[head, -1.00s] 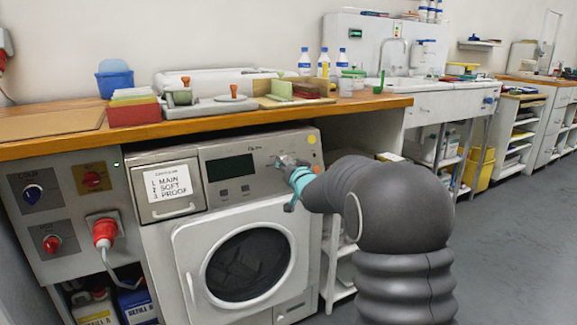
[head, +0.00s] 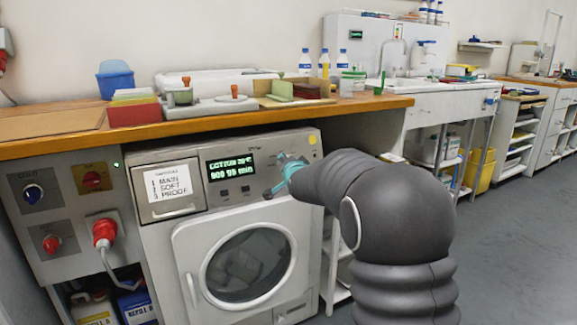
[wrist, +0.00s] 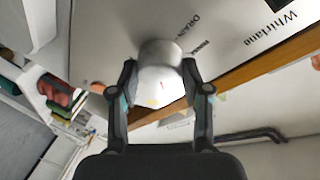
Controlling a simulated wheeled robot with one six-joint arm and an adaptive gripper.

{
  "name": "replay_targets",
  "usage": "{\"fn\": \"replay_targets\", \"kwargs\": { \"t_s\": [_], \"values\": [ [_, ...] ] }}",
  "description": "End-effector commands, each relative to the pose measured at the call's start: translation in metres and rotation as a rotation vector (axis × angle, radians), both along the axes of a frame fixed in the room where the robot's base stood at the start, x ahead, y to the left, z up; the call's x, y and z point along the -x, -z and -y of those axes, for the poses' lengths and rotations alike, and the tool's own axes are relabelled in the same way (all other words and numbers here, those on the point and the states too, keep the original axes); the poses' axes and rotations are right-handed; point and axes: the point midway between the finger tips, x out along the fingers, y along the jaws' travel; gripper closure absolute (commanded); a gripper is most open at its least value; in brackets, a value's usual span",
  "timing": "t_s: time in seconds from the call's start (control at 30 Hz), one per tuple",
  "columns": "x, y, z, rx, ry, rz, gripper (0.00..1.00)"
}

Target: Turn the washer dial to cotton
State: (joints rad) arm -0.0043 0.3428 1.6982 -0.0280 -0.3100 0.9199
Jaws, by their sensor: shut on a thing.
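The washer (head: 205,225) stands under the wooden counter with its round door shut. Its display (head: 231,166) is lit in green and reads "COTTON" with a temperature, and a second line ending in "min"; the small digits are blurred. My gripper (head: 286,165) is at the right of the control panel. In the wrist view, my gripper (wrist: 159,78) is shut on the pale round dial (wrist: 160,50), one finger on each side. A small red mark shows on the dial's face. Printed words, including "DRAIN", show on the panel beside it. The dial is mostly hidden in the head view.
A drawer (head: 168,187) labelled main, soft, proof is left of the display. Wall switches (head: 33,193) and a red plug (head: 103,232) are further left. The counter (head: 225,125) overhangs the washer. Grey floor (head: 510,240) is open at the right.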

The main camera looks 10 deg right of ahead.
Motion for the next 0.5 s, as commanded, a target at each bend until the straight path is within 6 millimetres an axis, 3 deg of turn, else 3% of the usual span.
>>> {"fn": "replay_targets", "kwargs": {
  "t_s": [0.4,0.43,0.5],
  "values": [
    [-0.0001,-0.0007,0.0003,-0.008,0.003,-0.001,0.87],
    [-0.0001,-0.0007,0.0004,-0.008,0.003,-0.001,0.50],
    [-0.0001,-0.0007,0.0004,-0.008,0.003,-0.001,0.33]
  ]
}}
